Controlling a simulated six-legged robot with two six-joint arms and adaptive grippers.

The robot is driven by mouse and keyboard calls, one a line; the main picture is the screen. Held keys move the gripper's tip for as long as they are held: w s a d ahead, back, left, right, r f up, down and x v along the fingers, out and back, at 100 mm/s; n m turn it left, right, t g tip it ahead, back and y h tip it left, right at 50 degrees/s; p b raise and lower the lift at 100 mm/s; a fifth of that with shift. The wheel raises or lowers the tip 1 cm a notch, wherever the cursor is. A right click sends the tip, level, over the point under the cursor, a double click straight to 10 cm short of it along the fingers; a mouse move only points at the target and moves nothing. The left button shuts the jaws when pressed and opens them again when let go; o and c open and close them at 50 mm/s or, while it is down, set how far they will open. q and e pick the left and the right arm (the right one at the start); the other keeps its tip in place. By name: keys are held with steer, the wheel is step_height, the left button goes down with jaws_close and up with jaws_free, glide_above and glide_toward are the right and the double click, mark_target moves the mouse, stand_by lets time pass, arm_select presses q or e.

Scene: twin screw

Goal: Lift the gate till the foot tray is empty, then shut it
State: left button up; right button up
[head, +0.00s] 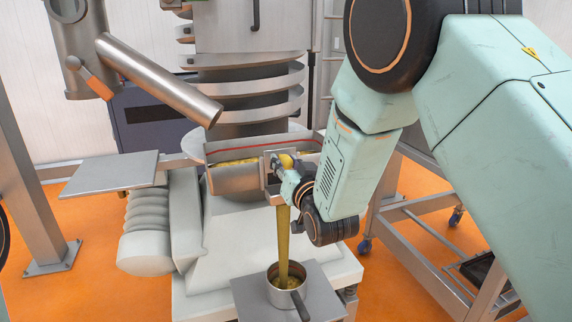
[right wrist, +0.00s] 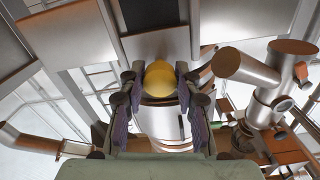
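The foot tray (head: 236,181) is a curved metal trough around the machine's base, with a red line along its rim. Yellow material (head: 238,161) shows in its left part; the right part is partly hidden by my arm. The gate's yellow knob (head: 287,161) is at the tray's front. My right gripper (head: 283,174) is at the knob; in the right wrist view its fingers (right wrist: 157,78) close on both sides of the round knob (right wrist: 160,79). A yellow stream (head: 283,235) falls from the gate into a saucepan (head: 279,296). My left gripper is not in view.
The saucepan stands on a small metal plate (head: 247,295), its dark handle pointing to the front right. A bare grey shelf (head: 110,174) is at the left. A slanted metal pipe (head: 160,80) hangs above left. A wheeled frame (head: 420,235) stands at the right.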

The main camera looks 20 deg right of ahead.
steer(key=o, duration=0.4)
steer(key=s, duration=1.2)
steer(key=shift+d, duration=0.2)
